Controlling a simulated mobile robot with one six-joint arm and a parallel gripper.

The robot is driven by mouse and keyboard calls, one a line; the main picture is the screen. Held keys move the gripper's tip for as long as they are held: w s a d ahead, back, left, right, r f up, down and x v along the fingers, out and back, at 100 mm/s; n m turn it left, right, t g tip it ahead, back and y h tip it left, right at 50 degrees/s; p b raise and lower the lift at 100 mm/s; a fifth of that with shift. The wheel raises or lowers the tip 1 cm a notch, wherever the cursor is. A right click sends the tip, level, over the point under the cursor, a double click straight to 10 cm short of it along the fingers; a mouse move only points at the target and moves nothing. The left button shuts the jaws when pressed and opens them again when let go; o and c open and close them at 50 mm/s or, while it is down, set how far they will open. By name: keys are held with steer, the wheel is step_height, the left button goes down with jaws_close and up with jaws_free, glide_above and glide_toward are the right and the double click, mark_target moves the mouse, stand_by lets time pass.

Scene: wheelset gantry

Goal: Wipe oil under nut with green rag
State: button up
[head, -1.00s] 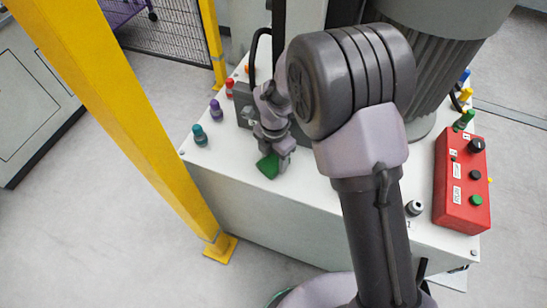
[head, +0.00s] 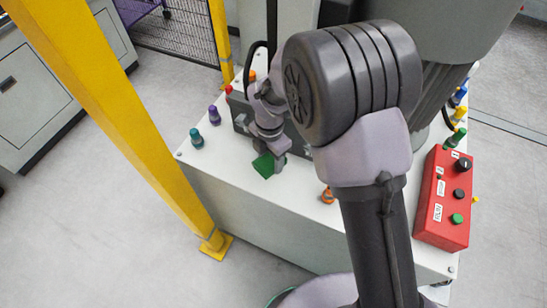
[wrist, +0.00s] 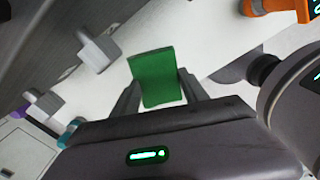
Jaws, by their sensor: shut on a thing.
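The green rag (head: 263,166) is held in my gripper (head: 272,162), low over the white cabinet top, beside a dark plate (head: 238,108). In the wrist view the rag (wrist: 155,75) hangs folded between the two fingers of my gripper (wrist: 158,88), which are shut on it. Light grey block-like pieces (wrist: 100,48) stick out from the dark plate; one may be the nut, but I cannot tell for sure. No oil shows clearly. Whether the rag touches the surface cannot be told.
Teal (head: 196,138) and purple (head: 214,115) knobs stand left on the cabinet top (head: 205,160). An orange piece (head: 327,195) stands to the right of the rag. A red control box (head: 443,198) is at right. A yellow post (head: 130,120) rises at left.

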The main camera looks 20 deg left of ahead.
steer(key=shift+r+p, duration=0.75)
steer(key=shift+r, duration=0.4)
